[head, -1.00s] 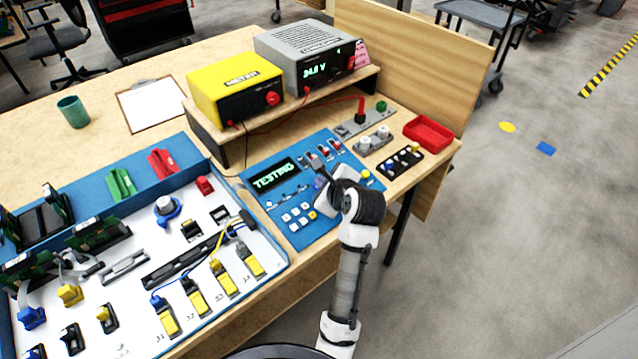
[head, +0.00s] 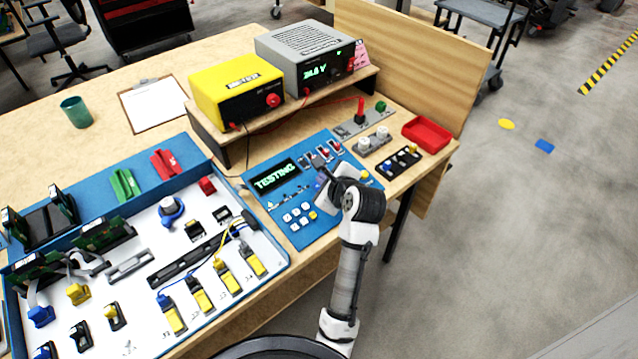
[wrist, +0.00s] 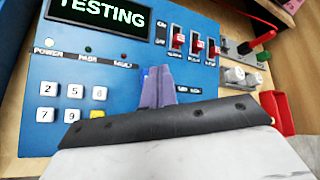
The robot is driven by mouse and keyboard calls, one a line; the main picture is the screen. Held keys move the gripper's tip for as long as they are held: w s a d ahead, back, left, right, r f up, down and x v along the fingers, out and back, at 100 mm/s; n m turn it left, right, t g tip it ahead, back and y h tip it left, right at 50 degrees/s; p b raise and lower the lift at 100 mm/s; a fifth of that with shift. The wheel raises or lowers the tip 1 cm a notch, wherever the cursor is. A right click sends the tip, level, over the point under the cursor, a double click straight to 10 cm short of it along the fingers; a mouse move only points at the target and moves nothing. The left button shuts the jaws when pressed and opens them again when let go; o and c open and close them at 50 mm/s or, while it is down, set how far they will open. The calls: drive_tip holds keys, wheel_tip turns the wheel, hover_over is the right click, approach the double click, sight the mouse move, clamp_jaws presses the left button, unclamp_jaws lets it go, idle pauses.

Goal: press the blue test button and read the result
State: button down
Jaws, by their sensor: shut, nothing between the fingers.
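The blue test panel (head: 263,205) lies on the right part of the bench. Its display (head: 274,175) reads "TESTING" in green, and the same display shows in the wrist view (wrist: 100,17). My gripper (head: 322,172) is shut and empty, low over the panel's right half. In the wrist view my gripper's fingers (wrist: 156,85) are together against the panel face, below the red switches (wrist: 178,38). The POWER lamp (wrist: 49,43) is lit white.
A yellow meter (head: 235,92) and a grey supply (head: 305,55) stand on a shelf behind the panel. A red tray (head: 427,134) sits at right. A large board tray (head: 130,262) with connectors fills the left. A cup and clipboard lie further back.

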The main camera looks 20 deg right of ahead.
drive_tip(key=r+p, duration=0.2)
drive_tip(key=p, duration=0.1)
drive_tip(key=s+r+p, duration=0.1)
drive_tip(key=r+p, duration=0.2)
drive_tip(key=shift+d, duration=0.15)
drive_tip(key=shift+f, duration=0.1)
idle(0.3)
